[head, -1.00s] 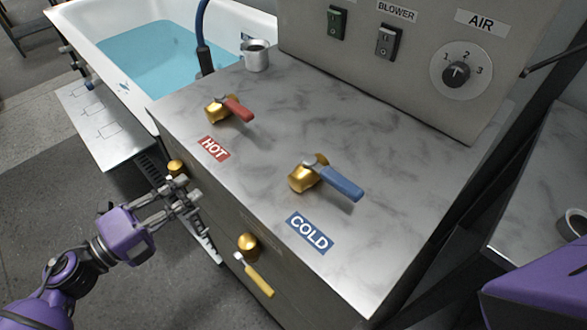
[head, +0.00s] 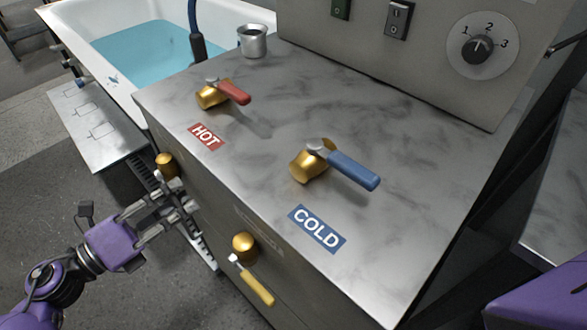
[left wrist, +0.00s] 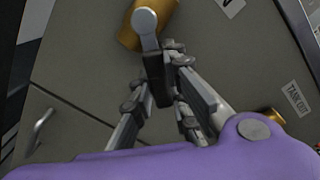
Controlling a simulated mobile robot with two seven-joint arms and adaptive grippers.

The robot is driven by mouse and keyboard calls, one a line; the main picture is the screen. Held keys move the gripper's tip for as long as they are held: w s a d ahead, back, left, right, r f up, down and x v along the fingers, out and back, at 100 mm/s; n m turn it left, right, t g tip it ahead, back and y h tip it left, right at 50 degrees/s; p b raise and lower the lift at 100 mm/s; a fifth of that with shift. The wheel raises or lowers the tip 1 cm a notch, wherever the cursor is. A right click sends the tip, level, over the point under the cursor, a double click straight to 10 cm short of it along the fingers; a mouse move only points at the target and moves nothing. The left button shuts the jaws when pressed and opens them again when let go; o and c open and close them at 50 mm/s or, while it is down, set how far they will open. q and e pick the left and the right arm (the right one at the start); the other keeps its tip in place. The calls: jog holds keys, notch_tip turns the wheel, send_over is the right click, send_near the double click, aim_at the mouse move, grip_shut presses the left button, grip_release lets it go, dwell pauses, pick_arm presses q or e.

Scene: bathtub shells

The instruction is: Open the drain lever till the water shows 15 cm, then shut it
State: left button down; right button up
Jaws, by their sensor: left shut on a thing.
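The drain lever has a brass valve body (head: 166,163) on the cabinet's front, at the left; in the left wrist view its grey hub and dark handle (left wrist: 153,68) hang down from the brass (left wrist: 156,20). My left gripper (head: 176,202) is shut on that dark handle, which lies between its fingers (left wrist: 165,90). The fingers mostly hide the handle in the head view. The bathtub (head: 75,48) at the upper left holds blue water (head: 150,50). I cannot read a water level. My right gripper is out of view.
A brass valve with a yellow lever (head: 256,287) is on the same front, right of my left gripper. Red HOT (head: 236,92) and blue COLD (head: 353,171) levers and a metal cup (head: 252,42) stand on the worktop. A switch panel (head: 430,60) rises behind.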

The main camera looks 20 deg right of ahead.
pick_arm(q)
jog(key=shift+w+a+f+m+b, duration=0.15)
jog(key=shift+w+f+m+b, duration=0.1)
jog(key=shift+f+m+b, duration=0.4)
jog(key=shift+w+r+m+b, duration=0.15)
jog(key=shift+m+b, duration=0.15)
jog(key=shift+m, duration=0.25)
jog(key=c, duration=1.7)
grip_release()
